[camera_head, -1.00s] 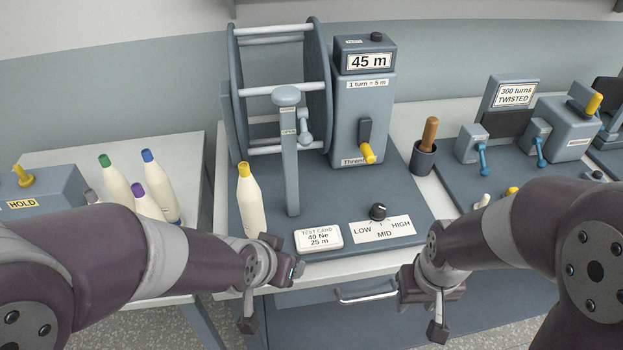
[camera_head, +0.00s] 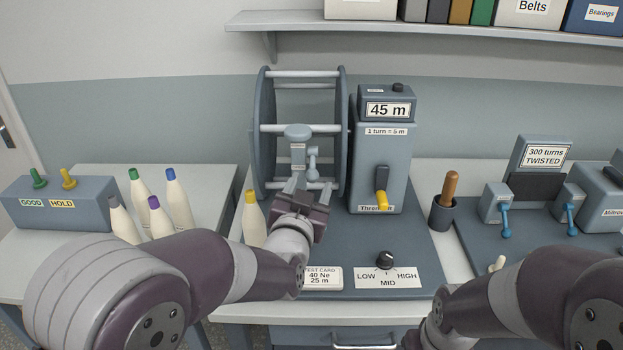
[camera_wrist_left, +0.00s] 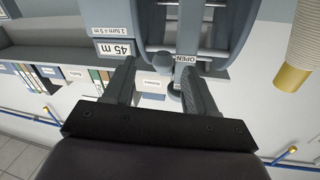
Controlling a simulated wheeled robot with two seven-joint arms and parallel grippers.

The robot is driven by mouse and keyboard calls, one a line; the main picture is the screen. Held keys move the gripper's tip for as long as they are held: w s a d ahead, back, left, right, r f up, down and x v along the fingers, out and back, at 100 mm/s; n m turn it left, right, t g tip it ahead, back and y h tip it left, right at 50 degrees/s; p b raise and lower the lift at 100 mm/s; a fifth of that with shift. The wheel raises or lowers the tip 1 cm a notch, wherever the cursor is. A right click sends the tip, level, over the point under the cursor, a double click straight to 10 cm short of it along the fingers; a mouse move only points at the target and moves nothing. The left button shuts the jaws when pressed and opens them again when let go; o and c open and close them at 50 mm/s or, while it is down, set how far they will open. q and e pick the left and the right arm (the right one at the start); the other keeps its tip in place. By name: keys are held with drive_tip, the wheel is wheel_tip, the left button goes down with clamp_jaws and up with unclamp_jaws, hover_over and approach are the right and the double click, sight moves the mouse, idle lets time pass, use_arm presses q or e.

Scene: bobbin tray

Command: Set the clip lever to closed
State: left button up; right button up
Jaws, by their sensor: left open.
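The clip lever (camera_head: 312,163) is a small grey-blue lever with rounded ends, beside the upright post (camera_head: 297,133) in front of the winding reel. In the left wrist view, the post's label (camera_wrist_left: 186,59) reads OPEN, upside down, and a round grey knob (camera_wrist_left: 163,61) shows beside it. My left gripper (camera_head: 308,188) is open, just below and in front of the lever. In the left wrist view its fingers (camera_wrist_left: 158,80) stand apart, with the knob between them in the picture; I see no grip on it.
The reel (camera_head: 260,135) stands behind the lever, and the counter box (camera_head: 383,150) with a yellow-handled crank (camera_head: 381,200) stands right of it. A yellow-tipped bobbin (camera_head: 253,220) is close left of my left gripper. A dial (camera_head: 386,259) sits in front.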

use_arm(q)
drive_tip(key=shift+w+a, duration=0.1)
drive_tip(key=shift+w, duration=1)
drive_tip(key=c, duration=1)
wheel_tip(320, 180, up, 9)
drive_tip(key=n+g+y+p, duration=0.15)
drive_tip(key=g+p, duration=1.45)
drive_tip(key=p, duration=1.7)
hover_over(310, 171)
drive_tip(key=shift+n, duration=0.35)
drive_tip(key=shift+c, duration=0.2)
drive_tip(key=shift+h, duration=0.25)
